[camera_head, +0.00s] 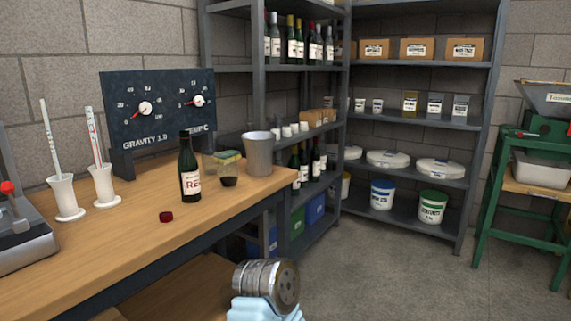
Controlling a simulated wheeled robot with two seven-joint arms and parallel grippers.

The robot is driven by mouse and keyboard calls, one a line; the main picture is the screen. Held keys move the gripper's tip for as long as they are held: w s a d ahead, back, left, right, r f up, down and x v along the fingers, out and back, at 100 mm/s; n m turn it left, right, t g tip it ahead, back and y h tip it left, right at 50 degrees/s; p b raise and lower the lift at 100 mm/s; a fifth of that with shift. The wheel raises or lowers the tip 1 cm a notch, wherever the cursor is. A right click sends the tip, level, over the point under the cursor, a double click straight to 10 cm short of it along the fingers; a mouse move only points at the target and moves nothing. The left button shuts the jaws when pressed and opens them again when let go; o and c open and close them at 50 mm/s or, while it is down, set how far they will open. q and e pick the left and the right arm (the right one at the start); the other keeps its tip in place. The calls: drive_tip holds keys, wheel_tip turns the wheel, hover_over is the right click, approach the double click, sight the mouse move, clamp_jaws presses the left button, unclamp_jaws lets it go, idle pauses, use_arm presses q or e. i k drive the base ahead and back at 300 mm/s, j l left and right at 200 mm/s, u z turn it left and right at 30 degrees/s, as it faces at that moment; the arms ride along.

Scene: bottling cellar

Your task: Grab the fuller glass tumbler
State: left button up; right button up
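A small clear glass tumbler (229,181) with dark liquid low in it stands on the wooden bench, right of the red-wine bottle (190,172). A second clear glass shape (208,165) shows faintly between the bottle and that tumbler; its level of fill is hard to tell. A yellow-green sponge-like block (229,157) appears just behind the tumbler. Neither gripper's fingers show. A metal joint and pale blue part at the bottom centre look like my own arm, below the bench's front edge and well away from the tumblers.
A grey metal cup (258,154) stands close right of the tumbler. White stands (103,185) with tubes and a gauge panel (158,110) are at left. The bench's front (120,240) is mostly clear.

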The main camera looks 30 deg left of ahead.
sight(228, 173)
drive_tip(key=i+u, duration=0.2)
drive_tip(key=i, duration=0.3)
drive_tip(key=i+l+u, duration=0.2)
drive_tip(key=i, duration=0.25)
drive_tip(key=i+l+u, duration=0.1)
drive_tip(key=u, duration=0.35)
drive_tip(key=i+l+u, duration=0.2)
drive_tip(key=u, duration=0.25)
drive_tip(key=i+l+u, duration=0.25)
drive_tip(key=u, duration=0.2)
drive_tip(key=i+l+u, duration=0.15)
drive_tip(key=l+u, duration=0.15)
drive_tip(key=u, duration=0.15)
